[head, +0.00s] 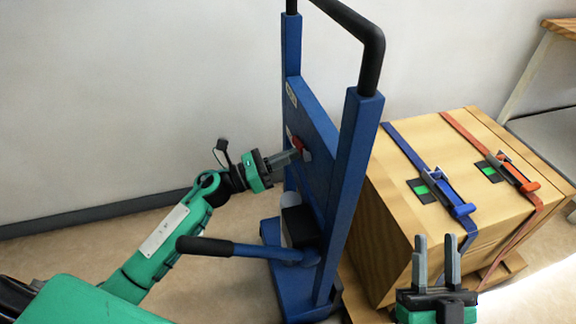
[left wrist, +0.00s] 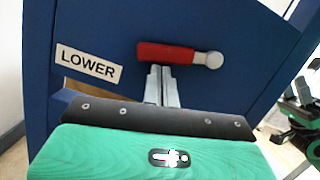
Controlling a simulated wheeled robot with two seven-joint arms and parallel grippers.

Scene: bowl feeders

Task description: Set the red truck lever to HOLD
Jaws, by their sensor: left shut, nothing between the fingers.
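The red lever (left wrist: 165,53) is on the blue panel of the truck (head: 315,120). In the left wrist view it lies nearly level, pointing left from its pale round pivot (left wrist: 208,59). A white label reading LOWER (left wrist: 88,66) is left of and slightly below the lever tip. In the head view, only a little red of the lever (head: 298,143) shows beyond my left gripper (head: 296,155). My left gripper is shut and empty, its fingertips (left wrist: 161,70) just under the lever; I cannot tell whether they touch it. My right gripper (head: 435,250) is open and empty, fingers upward.
A wooden crate (head: 395,215) with a blue strap (head: 420,155) and an orange strap (head: 480,145) stands right of the truck. The truck's pump handle (head: 205,246) sticks out left, below my left forearm. Floor left of the truck is clear.

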